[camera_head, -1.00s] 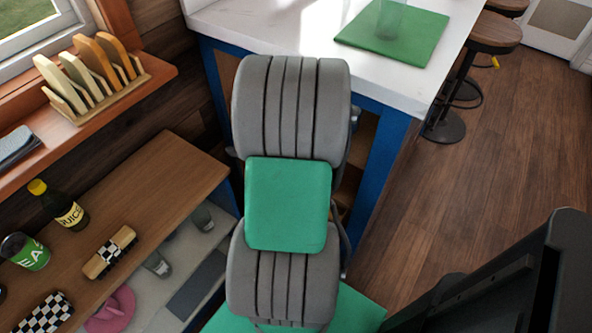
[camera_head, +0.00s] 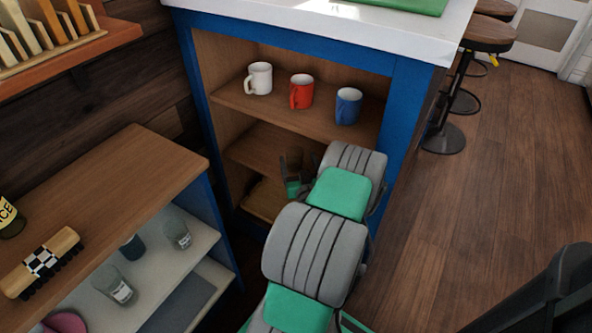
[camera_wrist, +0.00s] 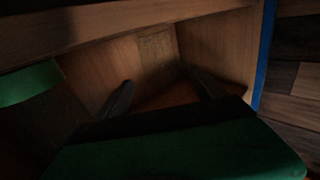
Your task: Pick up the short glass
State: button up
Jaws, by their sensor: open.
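A clear glass (camera_head: 177,235) stands on the white shelf below the wooden top at the lower left. A second clear glass (camera_head: 115,288) with a small label stands nearer on the same shelf, and a darker one (camera_head: 132,246) is partly hidden between them. I cannot tell for sure which is the short glass. My gripper (camera_head: 293,163) is at the open blue cabinet, below the mug shelf and well right of these glasses. In the wrist view my gripper (camera_wrist: 163,92) has its fingers apart with nothing between them, facing dim wooden panels.
A white mug (camera_head: 259,79), a red mug (camera_head: 301,92) and a blue mug (camera_head: 347,106) stand on the cabinet's upper shelf (camera_head: 235,98). A brush (camera_head: 42,262) lies on the wooden top (camera_head: 130,180).

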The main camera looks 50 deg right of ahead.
aim_at(293, 147)
jog(key=x, duration=0.6)
jog(key=shift+w+r, duration=0.25)
jog(key=shift+w, duration=0.05)
jog(key=shift+w+d, duration=0.25)
jog(key=shift+d, duration=0.05)
jog(key=shift+c, duration=0.5)
jog(key=c, duration=1.5)
